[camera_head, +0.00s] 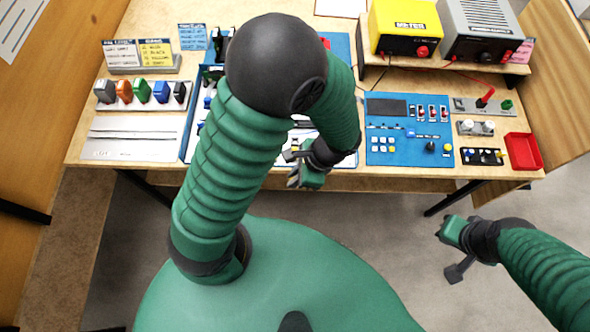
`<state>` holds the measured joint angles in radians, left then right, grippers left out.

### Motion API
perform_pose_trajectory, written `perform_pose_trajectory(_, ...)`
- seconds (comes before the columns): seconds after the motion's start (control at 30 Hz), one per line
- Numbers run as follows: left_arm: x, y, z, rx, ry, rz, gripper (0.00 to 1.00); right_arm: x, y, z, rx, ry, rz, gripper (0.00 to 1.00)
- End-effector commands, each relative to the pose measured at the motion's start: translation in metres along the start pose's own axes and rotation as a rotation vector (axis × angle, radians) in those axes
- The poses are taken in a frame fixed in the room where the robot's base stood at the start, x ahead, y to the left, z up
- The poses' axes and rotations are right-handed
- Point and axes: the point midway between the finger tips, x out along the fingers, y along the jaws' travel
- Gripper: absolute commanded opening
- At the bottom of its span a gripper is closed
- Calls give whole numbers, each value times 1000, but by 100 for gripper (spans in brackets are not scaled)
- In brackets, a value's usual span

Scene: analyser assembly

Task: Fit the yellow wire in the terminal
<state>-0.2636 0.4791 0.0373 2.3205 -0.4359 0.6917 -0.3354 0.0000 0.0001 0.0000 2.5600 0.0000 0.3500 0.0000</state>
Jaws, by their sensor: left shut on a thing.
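My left gripper (297,168) hangs at the front edge of the bench, near the middle. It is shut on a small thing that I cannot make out. My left arm covers much of the blue panel behind it. I cannot pick out the yellow wire for certain. A dark block with small blue and yellow parts (482,156) lies at the bench's right front; I cannot tell whether it is the terminal. My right gripper (449,250) is off the bench at the lower right, over the floor. Its fingers look apart and empty.
A blue panel with switches and buttons (409,158) lies right of my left gripper. A red tray (522,151) is at the right front corner. A yellow meter (404,25) and a grey unit (480,30) stand on a shelf. Coloured parts in a rack (141,105) stand left.

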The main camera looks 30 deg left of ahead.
Motion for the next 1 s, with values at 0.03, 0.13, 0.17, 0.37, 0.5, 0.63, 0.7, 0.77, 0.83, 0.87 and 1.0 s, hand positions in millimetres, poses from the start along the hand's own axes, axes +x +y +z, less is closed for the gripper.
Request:
perform_pose_trajectory(0.03,0,0,0,0,0,0,0,0,0,0,0,0,0,0)
perform_pose_trajectory(0.13,0,0,0,0,0,0,0,0,0,0,0,0,0,0)
perform_pose_trajectory(0.17,0,0,0,0,0,0,0,0,0,0,0,0,0,0)
perform_pose_trajectory(0.37,-3,0,1,0,0,0,0,-7,0,-2,0,0,0,0)
perform_pose_trajectory(0.5,-2,0,1,0,0,0,0,-6,0,-1,0,0,0,0)
perform_pose_trajectory(0.63,-4,-6,-1,-1,0,0,0,-8,0,-2,0,0,0,0)
perform_pose_trajectory(0.7,-6,-12,-4,-1,0,0,0,-11,0,-3,0,0,0,0)
perform_pose_trajectory(0.77,-6,-19,-6,-1,0,1,0,-13,0,-3,0,0,0,0)
perform_pose_trajectory(0.83,-7,-26,-8,-2,0,1,0,-15,0,-4,0,0,0,0)
perform_pose_trajectory(0.87,-8,-29,-9,-2,-1,1,0,-16,0,-4,0,0,0,0)
perform_pose_trajectory(1.0,-10,-43,-15,-2,0,0,0,-19,0,-5,0,0,0,0)
